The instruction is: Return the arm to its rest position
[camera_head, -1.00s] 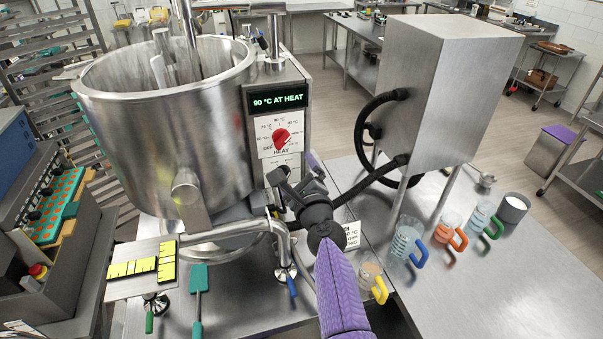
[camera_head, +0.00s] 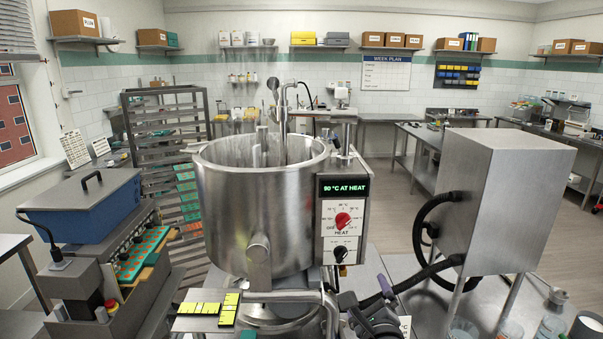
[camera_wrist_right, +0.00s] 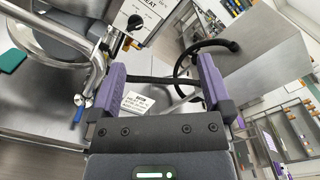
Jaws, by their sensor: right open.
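My right gripper (camera_head: 365,305) shows at the bottom of the head view, below and in front of the kettle's control panel. In the right wrist view its two purple fingers (camera_wrist_right: 160,70) stand wide apart with nothing between them. It is clear of the panel's black lower knob (camera_head: 340,254) and red heat knob (camera_head: 343,219). The steel kettle (camera_head: 256,210) stands left of the gripper; its display (camera_head: 343,187) reads 90 °C AT HEAT. The rest of the right arm is mostly below the head view. My left gripper is in neither view.
A steel cabinet (camera_head: 503,200) with black hoses (camera_head: 425,225) stands to the right, close to the gripper. The kettle's outlet pipe (camera_head: 330,312) is just left of it. A depositor with a green tray (camera_head: 142,255) stands at left.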

